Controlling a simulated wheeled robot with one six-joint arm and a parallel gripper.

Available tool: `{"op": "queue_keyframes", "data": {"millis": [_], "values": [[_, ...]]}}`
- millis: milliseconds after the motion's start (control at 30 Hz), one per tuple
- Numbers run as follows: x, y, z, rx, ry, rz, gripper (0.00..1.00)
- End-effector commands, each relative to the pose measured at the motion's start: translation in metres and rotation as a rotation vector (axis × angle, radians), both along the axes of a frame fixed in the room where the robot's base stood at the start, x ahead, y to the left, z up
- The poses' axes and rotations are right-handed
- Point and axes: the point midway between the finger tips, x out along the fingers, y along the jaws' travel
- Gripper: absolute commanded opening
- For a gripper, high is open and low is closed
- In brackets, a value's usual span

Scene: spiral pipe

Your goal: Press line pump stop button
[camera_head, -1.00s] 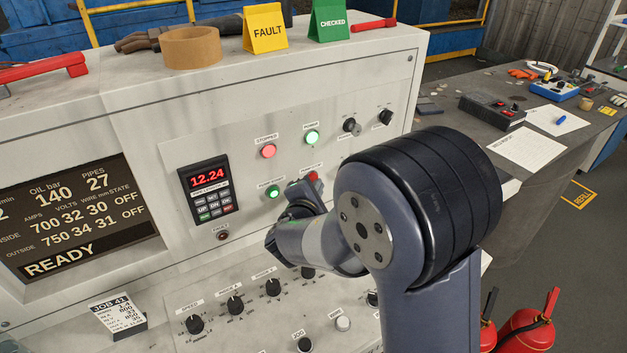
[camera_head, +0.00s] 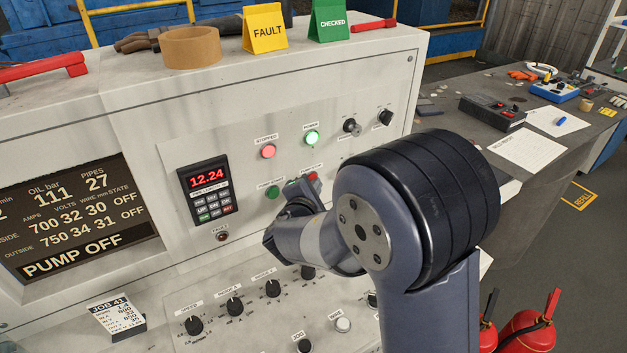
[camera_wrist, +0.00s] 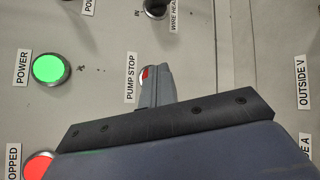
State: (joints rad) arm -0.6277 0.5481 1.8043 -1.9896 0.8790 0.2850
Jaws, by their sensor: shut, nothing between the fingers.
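The pump stop button (camera_head: 313,177) is a small red button on the grey panel. It shows just above my arm in the head view. In the wrist view a sliver of the red button (camera_wrist: 148,72) shows beside the label "PUMP STOP", mostly covered by my fingertips. My gripper (camera_wrist: 154,76) is shut and empty, with its tips at the button; I cannot tell whether they touch it. In the head view my arm hides most of the gripper. The green pump start button (camera_head: 272,192), left of it, looks unlit. The display (camera_head: 80,225) reads "PUMP OFF", oil 111 bar.
The lit green power lamp (camera_head: 312,138) and red stopped lamp (camera_head: 268,151) are above. A keypad (camera_head: 206,189) is to the left. Knobs (camera_head: 235,306) line the sloped panel below. A yellow FAULT sign (camera_head: 265,28) and tape roll (camera_head: 190,47) stand on top.

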Motion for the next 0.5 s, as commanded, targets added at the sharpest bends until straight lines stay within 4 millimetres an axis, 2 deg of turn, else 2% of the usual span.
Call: {"op": "queue_keyframes", "data": {"millis": [500], "values": [[-0.013, -0.008, -0.001, 0.0, 0.0, 0.001, 0.0]]}}
